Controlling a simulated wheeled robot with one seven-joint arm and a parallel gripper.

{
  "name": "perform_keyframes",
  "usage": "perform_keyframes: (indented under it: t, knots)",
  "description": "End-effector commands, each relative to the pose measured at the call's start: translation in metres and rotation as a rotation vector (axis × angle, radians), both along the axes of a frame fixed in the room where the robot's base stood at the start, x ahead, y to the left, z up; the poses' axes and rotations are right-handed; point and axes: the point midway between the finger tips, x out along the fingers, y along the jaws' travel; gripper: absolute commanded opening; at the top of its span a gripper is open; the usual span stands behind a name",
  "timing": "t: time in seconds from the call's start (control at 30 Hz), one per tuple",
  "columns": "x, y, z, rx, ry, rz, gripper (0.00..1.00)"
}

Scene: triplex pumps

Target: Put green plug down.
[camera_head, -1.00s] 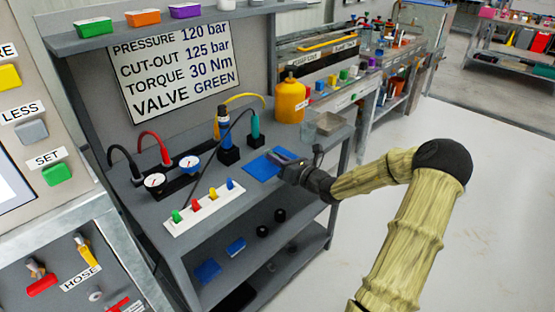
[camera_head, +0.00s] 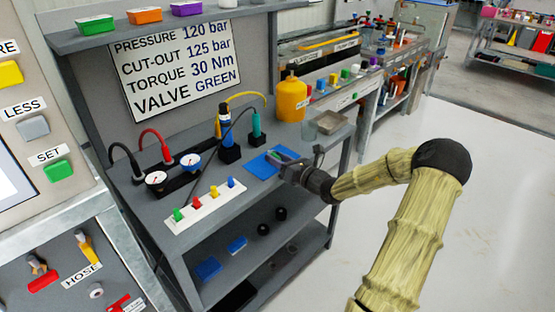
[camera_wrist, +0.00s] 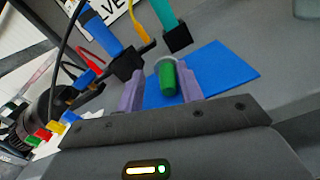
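The green plug (camera_wrist: 167,78) is a short green cylinder with a pale end, seen in the wrist view between my fingers, over the blue mat (camera_wrist: 225,72). It appears to lie on the mat. In the head view a bit of green shows at my fingertips, over the same blue mat (camera_head: 258,169) on the bench. My gripper (camera_wrist: 162,80) has two purple fingers, apart, with a gap visible between the left finger and the plug. In the head view my gripper (camera_head: 281,157) reaches over the mat from the right.
Left of the mat are a white strip with coloured plugs (camera_head: 205,207), two gauges (camera_head: 156,179) and black blocks with blue and teal connectors (camera_head: 256,124).

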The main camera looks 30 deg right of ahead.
Motion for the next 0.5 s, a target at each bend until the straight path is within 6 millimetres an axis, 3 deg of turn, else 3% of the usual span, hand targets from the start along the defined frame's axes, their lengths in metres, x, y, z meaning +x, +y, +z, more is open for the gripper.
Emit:
perform_keyframes:
  t: [0.17, 0.5]
  knots:
    - [-0.013, -0.007, 0.006, -0.001, 0.005, -0.006, 0.39]
    - [-0.075, -0.029, 0.009, 0.0, 0.002, -0.004, 0.39]
